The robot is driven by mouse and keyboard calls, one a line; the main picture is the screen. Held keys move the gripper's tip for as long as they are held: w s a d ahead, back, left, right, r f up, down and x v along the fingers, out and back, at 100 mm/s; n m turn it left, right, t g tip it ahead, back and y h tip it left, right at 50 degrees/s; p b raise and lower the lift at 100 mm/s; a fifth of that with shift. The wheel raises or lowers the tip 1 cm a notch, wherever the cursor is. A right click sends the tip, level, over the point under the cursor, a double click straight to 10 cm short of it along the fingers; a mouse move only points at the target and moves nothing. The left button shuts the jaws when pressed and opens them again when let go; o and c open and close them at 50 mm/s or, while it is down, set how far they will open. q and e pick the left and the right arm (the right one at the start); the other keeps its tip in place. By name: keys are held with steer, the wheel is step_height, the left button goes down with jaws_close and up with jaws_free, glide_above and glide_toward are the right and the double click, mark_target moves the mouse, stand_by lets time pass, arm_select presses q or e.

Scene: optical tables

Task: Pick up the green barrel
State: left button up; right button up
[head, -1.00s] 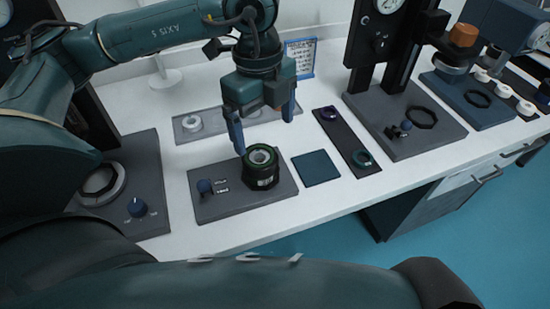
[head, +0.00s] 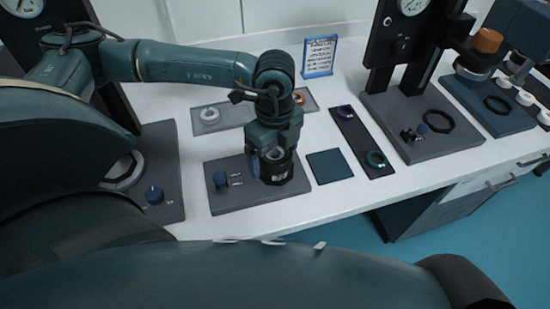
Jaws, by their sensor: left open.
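The green barrel (head: 277,174), a short dark cylinder with a greenish upper rim and pale marks on its side, stands upright on a grey base plate (head: 230,201) with a blue knob. My left gripper (head: 273,158) points down right over the barrel, with its open fingers at either side of the barrel's upper part. The gripper hides much of the barrel's top, and I cannot tell whether the fingers touch it. My right gripper is not in view.
A dark teal square pad (head: 329,166) lies right of the plate. Beyond it, a dark strip (head: 361,141) holds a purple ring and a green ring. A grey tray (head: 231,117) lies behind the arm. A stand with a grey base (head: 463,148) is at the right.

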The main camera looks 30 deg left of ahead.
arm_select(q)
steer(key=shift+f, duration=0.7)
steer(key=shift+c, duration=0.5)
steer(key=shift+r, duration=0.1)
steer(key=c, duration=1)
steer(key=shift+c, duration=0.2)
